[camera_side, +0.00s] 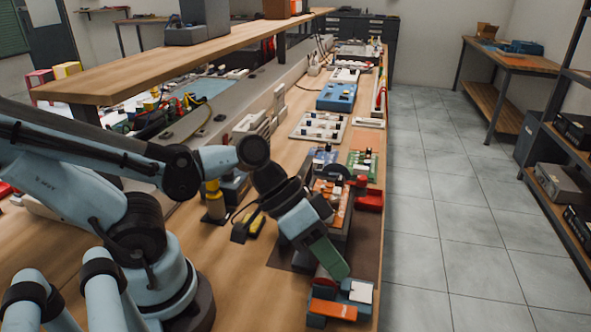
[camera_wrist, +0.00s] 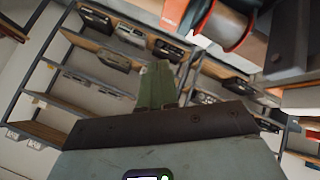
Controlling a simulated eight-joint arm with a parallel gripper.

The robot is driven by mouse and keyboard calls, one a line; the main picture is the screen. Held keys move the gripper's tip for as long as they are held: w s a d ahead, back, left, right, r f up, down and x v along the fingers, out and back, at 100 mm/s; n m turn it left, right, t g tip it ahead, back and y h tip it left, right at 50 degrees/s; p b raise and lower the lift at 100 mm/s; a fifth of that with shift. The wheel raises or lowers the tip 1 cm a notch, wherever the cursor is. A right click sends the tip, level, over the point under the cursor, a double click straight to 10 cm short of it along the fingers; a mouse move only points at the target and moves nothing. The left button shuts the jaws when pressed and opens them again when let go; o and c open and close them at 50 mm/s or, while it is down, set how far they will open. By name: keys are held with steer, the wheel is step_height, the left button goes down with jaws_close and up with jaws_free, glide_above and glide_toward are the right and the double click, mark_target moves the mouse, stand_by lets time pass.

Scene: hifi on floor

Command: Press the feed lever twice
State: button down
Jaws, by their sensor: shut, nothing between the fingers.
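My gripper (camera_side: 338,268) has green fingers that are shut and empty, angled down toward the front right of the bench. In the side view they cover part of a machine with an orange top (camera_side: 331,190), a dark wheel and a red block (camera_side: 370,198) on its right. A red disc-like part (camera_side: 323,280) shows just left of the fingertips; I cannot tell whether they touch. In the wrist view the green fingers (camera_wrist: 157,84) point toward shelves, and a red-flanged spool (camera_wrist: 228,28) is at the upper right. I cannot make out the feed lever for certain.
An orange block on a blue base (camera_side: 333,310) and a white piece (camera_side: 361,292) lie at the bench's front right. A yellow-and-black item (camera_side: 250,225) lies left of the machine. Boards and boxes fill the bench behind. The tiled floor (camera_side: 450,210) is clear.

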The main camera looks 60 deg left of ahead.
steer(key=w+a+r+n+t+y, duration=0.1)
steer(key=a+y, duration=0.1)
steer(key=a, duration=0.2)
steer(key=w+a+r+n+t+y, duration=0.1)
steer(key=w+a+y, duration=0.1)
steer(key=a+y, duration=0.1)
steer(key=w+a+r+n+y, duration=0.1)
steer(key=w+a+y, duration=0.1)
steer(key=a, duration=0.3)
steer(key=shift+a+t, duration=0.35)
steer(key=shift+t, duration=0.05)
steer(key=shift+d, duration=0.15)
steer(key=d+r+m+g, duration=0.3)
steer(key=d+m+g, duration=0.15)
steer(key=d, duration=0.45)
step_height(320, 180, up, 2)
steer(key=m+g, duration=0.3)
steer(key=m, duration=0.1)
glide_above(351, 313)
steer(key=shift+f, duration=0.1)
step_height(351, 313, down, 14)
steer(key=shift+r, duration=0.1)
